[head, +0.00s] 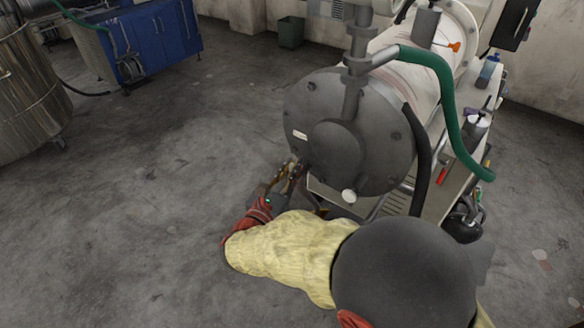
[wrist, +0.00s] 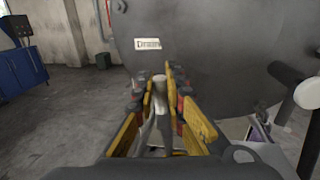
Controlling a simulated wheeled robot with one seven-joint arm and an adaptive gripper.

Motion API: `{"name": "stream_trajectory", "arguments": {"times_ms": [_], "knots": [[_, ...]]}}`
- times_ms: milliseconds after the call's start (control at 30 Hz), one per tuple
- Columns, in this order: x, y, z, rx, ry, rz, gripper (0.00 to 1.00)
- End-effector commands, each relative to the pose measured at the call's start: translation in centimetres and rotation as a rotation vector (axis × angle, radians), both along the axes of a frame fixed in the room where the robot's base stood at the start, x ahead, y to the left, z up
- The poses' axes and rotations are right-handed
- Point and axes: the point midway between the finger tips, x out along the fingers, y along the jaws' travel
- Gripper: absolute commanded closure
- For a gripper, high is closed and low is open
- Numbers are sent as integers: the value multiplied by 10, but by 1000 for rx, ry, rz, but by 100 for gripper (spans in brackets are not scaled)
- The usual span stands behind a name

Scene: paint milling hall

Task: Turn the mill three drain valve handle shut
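My gripper (wrist: 159,88) has yellow and red fingers. In the head view my gripper (head: 289,172) is low at the left front of the mill (head: 375,125), beside its round dark grey end. In the wrist view a pale grey metal bar, which looks like the drain valve handle (wrist: 160,96), stands upright between the fingers. The fingers are drawn in close on both sides of it, and it appears gripped. The lower valve parts are hidden behind my gripper. In the head view the handle is too small to make out.
A small plate with blurred lettering (wrist: 147,44) is on the mill's end. A pale round knob (head: 349,196) sits near the mill's lower rim, right of my gripper. A green hose (head: 445,95) hangs at the right. A blue cabinet (head: 150,38) stands far left.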

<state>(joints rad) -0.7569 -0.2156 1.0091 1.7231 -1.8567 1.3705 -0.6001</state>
Motion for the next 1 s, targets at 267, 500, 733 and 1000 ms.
{"name": "stream_trajectory", "arguments": {"times_ms": [267,500,733,1000], "knots": [[0,0,0,0,0,0,100],[0,0,0,0,0,1,100],[0,0,0,0,0,1,100],[1,1,1,-19,16,1,100]]}}
